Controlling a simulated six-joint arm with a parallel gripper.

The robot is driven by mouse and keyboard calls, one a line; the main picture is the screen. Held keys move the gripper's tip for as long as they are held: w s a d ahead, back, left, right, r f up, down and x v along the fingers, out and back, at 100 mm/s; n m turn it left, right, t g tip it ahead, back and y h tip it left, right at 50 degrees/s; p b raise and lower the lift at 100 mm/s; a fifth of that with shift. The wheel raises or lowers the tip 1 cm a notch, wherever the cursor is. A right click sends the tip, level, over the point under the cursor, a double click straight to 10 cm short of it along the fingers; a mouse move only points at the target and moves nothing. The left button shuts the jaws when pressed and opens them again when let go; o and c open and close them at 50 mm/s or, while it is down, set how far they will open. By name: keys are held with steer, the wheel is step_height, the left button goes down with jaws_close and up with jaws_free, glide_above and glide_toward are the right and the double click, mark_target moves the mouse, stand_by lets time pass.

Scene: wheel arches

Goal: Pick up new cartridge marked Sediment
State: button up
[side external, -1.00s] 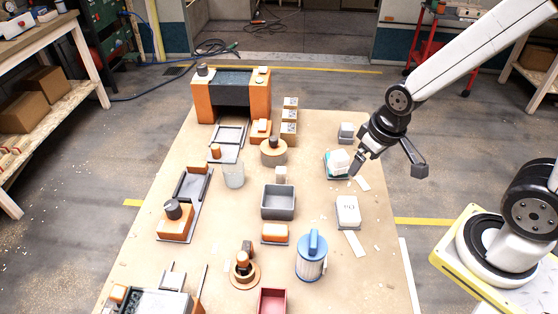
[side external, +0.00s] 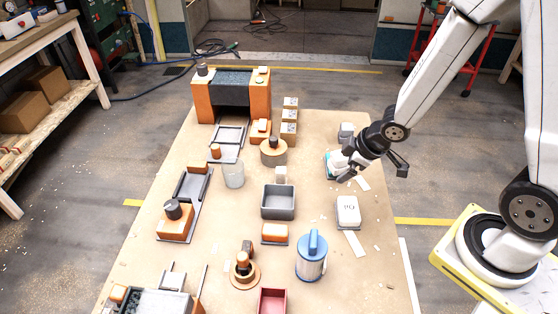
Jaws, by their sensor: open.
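Three white blocks that may be cartridges stand along the right side of the table. The middle one (side external: 335,162) has a teal-edged base and is partly hidden by my gripper. The near one (side external: 347,208) carries dark lettering on top, too small to read. The far one (side external: 346,130) is smaller and greyish. I cannot tell which is marked Sediment. My gripper (side external: 373,174) is open and empty, its fingers spread wide. Its left finger is beside or in front of the middle block in this view; I cannot tell whether they touch.
A grey bin (side external: 278,202) and an orange block (side external: 275,232) lie left of the blocks. An orange-and-black housing (side external: 232,95) is at the back. Pale strips (side external: 354,243) lie near the right edge.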

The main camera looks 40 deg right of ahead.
steer(key=a+f+n+y, duration=0.3)
steer(key=f+n, duration=0.1)
steer(key=n+g+y, duration=0.3)
steer(key=n+y, duration=0.2)
steer(key=y, duration=0.4)
glide_toward(325, 241)
steer(key=w+a+f, duration=0.2)
steer(key=a+f, duration=0.2)
steer(key=shift+s+r+y, duration=0.3)
steer(key=shift+s, duration=0.1)
steer(key=shift+a, duration=0.1)
steer(key=shift+x, duration=1.25)
steer(key=shift+f, duration=0.1)
steer(key=shift+x, duration=2.55)
